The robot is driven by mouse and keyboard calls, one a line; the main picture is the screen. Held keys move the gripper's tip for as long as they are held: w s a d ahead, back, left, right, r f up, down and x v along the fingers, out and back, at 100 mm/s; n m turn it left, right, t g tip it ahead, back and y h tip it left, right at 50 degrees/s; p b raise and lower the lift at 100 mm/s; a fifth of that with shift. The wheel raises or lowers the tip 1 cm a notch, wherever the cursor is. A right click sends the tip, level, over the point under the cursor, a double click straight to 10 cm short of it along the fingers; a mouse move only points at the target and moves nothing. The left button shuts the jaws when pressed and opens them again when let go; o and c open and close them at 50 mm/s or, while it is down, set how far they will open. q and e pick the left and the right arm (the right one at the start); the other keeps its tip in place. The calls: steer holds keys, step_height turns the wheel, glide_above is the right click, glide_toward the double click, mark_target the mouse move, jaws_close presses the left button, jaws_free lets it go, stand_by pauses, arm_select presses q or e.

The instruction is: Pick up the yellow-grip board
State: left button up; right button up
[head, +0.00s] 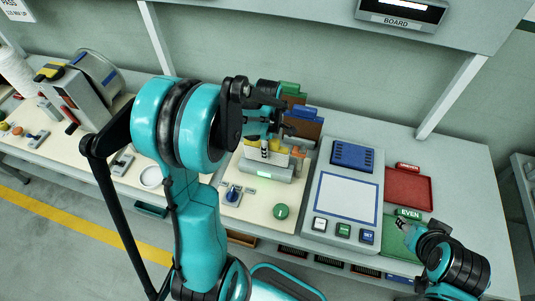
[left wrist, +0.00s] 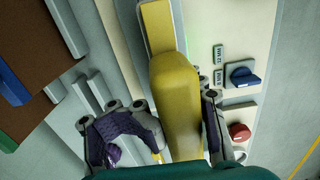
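The yellow-grip board shows its long yellow grip (left wrist: 178,95) in the left wrist view, running up the middle of the picture. My left gripper (left wrist: 180,130) has a finger on each side of this grip, very close to it. Whether both fingers press on it cannot be told. In the head view my left gripper (head: 268,138) is over the grey tester with a lit green display, and my arm and fingers hide much of the grip.
Boards with green and blue grips (head: 306,112) stand behind the tester. A blue knob (head: 233,193) and green button (head: 281,211) are in front. A white framed pad (head: 347,197) and a red tray (head: 408,188) lie to the right. The wall is close behind the bench.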

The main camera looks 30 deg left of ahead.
arm_select(q)
step_height(320, 180, down, 2)
steer(key=shift+f, duration=0.1)
jaws_close()
stand_by(0.4)
